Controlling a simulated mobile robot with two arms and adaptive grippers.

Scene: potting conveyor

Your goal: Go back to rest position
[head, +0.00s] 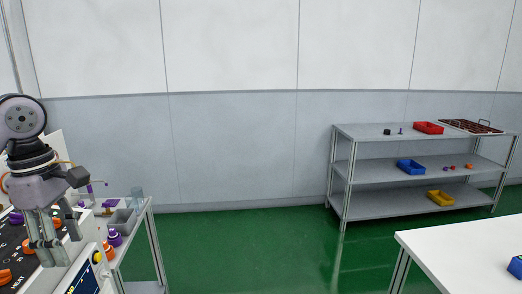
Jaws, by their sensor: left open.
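My left gripper (52,254) is at the left edge of the head view, pointing down. Its fingers are open and nothing shows between them. It hangs in front of a machine panel (12,243) with orange and purple knobs and the word HEAT. I cannot tell how far above the panel the fingertips are. My right gripper is not in view.
Beside the panel a small table holds a grey bin (122,221) and purple and orange items (114,237). A white table (470,250) stands at lower right. A shelf rack (400,172) with bins is at the back wall. Green floor (270,250) between is clear.

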